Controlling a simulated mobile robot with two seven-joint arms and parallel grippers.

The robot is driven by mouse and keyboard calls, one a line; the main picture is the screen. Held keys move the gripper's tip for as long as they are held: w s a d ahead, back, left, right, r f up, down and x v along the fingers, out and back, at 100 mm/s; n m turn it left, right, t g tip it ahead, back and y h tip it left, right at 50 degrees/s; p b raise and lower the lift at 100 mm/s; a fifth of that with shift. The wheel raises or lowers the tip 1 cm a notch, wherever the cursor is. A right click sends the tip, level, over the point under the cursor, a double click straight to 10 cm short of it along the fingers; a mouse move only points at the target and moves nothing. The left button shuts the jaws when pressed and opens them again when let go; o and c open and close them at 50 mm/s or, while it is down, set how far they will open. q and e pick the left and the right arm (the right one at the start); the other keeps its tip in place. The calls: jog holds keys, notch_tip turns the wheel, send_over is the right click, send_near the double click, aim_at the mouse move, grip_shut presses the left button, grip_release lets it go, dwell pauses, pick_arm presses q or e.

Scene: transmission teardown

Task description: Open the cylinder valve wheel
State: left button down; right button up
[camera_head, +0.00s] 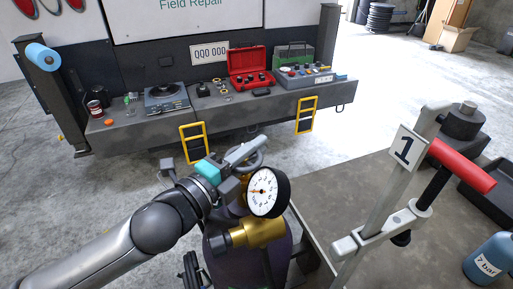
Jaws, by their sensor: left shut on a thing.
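The gas cylinder (222,262) stands upright at the bottom middle, dark purple, with a brass valve and regulator (258,232) on top. A round white pressure gauge (264,192) faces me. The grey valve wheel (259,160) shows only in part behind the gauge and my gripper. My left gripper (244,156) reaches in from the lower left and is shut on the wheel at the top of the cylinder. Its fingers hide much of the wheel, so how far it is turned cannot be told. My right gripper is not in view.
A grey workbench (370,190) on the right bears a clamp with a red handle (462,166) and a "1" tag (407,148). A blue bottle (490,258) marked 7 bar stands at the right edge. A truck-side shelf (140,132) with a red toolbox (249,66) is behind.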

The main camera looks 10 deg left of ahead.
pick_arm(q)
jog(key=shift+a+n+t+y, duration=0.1)
jog(key=shift+n+t+y, duration=0.25)
jog(key=shift+y, duration=0.25)
jog(key=c, duration=0.8)
grip_release()
jog(key=shift+c, duration=0.2)
jog(key=b+v, duration=0.1)
jog(key=v, duration=0.4)
jog(key=shift+f, duration=0.15)
jog(key=p+v, duration=0.4)
jog(key=v, duration=0.6)
jog(key=shift+r, duration=0.2)
